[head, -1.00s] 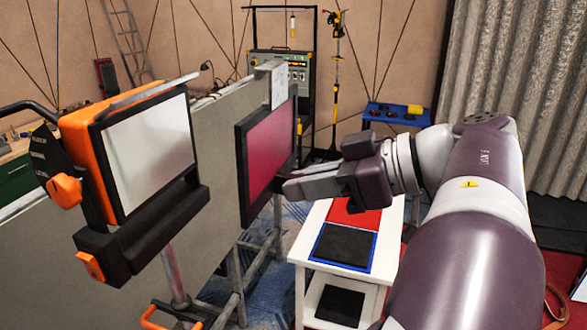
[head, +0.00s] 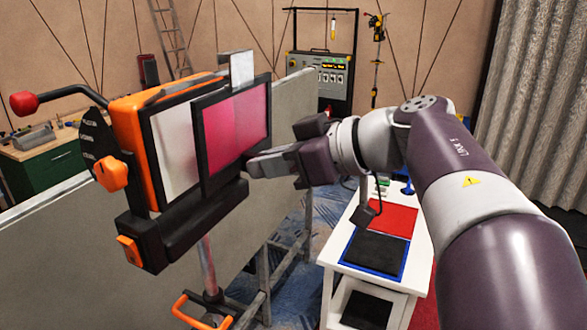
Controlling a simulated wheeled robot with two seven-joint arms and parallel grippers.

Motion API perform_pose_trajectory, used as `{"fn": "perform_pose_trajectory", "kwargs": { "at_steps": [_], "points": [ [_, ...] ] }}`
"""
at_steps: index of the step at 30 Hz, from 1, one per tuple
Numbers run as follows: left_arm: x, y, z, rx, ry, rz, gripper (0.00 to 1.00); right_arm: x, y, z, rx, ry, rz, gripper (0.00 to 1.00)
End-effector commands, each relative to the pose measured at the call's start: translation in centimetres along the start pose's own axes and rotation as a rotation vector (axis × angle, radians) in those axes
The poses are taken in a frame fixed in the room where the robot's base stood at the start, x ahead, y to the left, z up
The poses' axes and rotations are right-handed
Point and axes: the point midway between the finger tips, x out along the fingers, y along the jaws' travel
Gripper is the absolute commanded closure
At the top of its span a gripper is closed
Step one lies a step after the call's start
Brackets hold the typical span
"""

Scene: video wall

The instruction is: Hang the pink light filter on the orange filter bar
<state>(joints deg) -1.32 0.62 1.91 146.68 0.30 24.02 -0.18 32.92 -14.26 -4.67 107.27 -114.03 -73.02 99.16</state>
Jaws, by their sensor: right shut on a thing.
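The pink light filter (head: 237,130) is a pink pane in a black frame, with a pale metal hook plate (head: 242,68) on its top edge. My right gripper (head: 256,167) is shut on the filter's lower right edge and holds it upright in the air. The filter overlaps the right part of the orange-bodied lamp's white panel (head: 176,150) in the picture. A grey bar (head: 172,92) runs along the top of the orange lamp housing (head: 124,104); the filter's hook plate shows at its right end. I cannot tell whether they touch. My left gripper is out of view.
A large grey panel (head: 300,150) stands behind the lamp. A black ledge (head: 182,217) runs under the lamp's face. A white table (head: 335,240) with red and blue-edged black mats (head: 376,252) stands at the lower right. A red-knobbed lever (head: 24,103) sticks out left.

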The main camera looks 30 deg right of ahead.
Motion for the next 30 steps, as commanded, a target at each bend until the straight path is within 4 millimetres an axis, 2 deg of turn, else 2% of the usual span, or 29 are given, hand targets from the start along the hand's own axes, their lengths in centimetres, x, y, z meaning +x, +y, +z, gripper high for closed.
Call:
{"fn": "perform_pose_trajectory", "kwargs": {
  "at_steps": [10,16,26,27,29,30],
  "points": [
    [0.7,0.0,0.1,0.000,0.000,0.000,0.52,3.4,-0.1,-1.3,-0.002,0.001,-0.002,1.00],
    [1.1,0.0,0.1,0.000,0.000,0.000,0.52,3.7,0.0,-0.2,-0.001,0.000,0.000,1.00],
    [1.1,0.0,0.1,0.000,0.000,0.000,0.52,3.8,0.0,0.0,-0.001,0.000,0.000,1.00],
    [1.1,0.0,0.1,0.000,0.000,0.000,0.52,3.8,0.0,0.0,-0.001,0.000,0.000,0.76],
    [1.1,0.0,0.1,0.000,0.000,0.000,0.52,3.8,0.0,0.0,-0.001,0.000,0.000,0.57],
    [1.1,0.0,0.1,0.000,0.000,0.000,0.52,3.8,0.0,0.0,-0.001,0.000,0.000,0.56]
  ]
}}
